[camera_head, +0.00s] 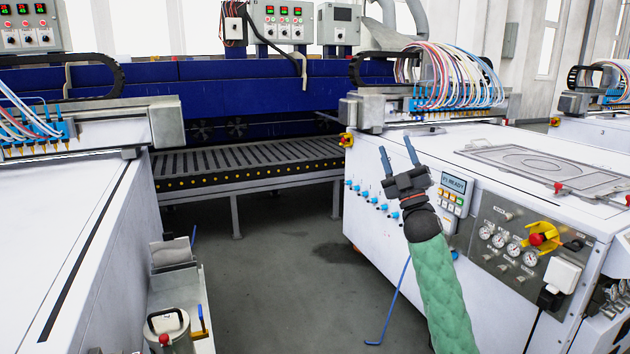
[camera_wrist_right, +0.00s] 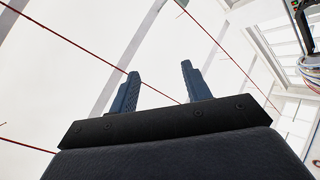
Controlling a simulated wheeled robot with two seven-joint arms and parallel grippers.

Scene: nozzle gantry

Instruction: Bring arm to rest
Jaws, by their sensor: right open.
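My right gripper (camera_head: 398,157) is raised in front of the white machine (camera_head: 385,240) on the right, with its two blue-grey fingers apart and pointing up. Its arm, in a green sleeve, comes up from the bottom of the head view. In the right wrist view the open fingers (camera_wrist_right: 159,88) have nothing between them, and bright ceiling or wall with thin red lines lies behind them. My left gripper does not show in either view.
The right machine carries a control panel (camera_head: 515,243) with gauges and a yellow-red knob (camera_head: 538,238). Another white machine (camera_head: 60,240) stands at left. A slatted conveyor (camera_head: 250,164) runs behind. A blue hooked rod (camera_head: 393,303) reaches the floor. Grey floor (camera_head: 285,275) is open between the machines.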

